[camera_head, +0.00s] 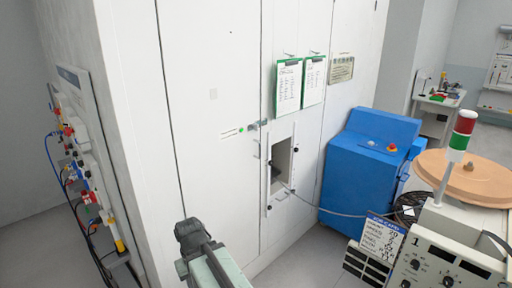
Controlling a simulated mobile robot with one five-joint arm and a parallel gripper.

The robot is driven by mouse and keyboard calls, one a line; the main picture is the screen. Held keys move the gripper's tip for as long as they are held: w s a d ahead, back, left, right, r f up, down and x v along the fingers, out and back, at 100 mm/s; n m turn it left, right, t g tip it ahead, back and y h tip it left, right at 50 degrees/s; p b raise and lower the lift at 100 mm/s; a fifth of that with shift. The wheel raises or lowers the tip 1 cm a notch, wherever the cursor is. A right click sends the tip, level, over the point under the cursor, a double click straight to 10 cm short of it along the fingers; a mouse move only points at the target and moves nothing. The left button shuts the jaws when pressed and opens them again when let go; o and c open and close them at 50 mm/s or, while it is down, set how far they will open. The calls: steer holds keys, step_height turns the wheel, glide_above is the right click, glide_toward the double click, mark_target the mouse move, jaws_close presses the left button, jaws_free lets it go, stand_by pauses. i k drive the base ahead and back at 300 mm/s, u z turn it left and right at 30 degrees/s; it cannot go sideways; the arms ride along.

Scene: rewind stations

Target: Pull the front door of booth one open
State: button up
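The white booth (220,60) fills the middle of the head view, with tall flat front panels split by thin vertical seams. I cannot tell which panel is the front door of booth one. A small grey latch (258,125) sits at mid-height beside a green dot and a small label. Below it is a rectangular opening (281,165) with a dark inside and a white vertical bar handle (268,180) at its left edge. The panels look closed.
Two green-edged clipboards (289,86) hang on the booth. A blue machine (368,165) stands right of the opening, with a cable between them. A bench unit with a red-green signal tower (463,135) fills the lower right. A cabled panel (90,165) is at left.

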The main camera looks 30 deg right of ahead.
mark_target(210, 49)
steer(key=i, duration=0.95)
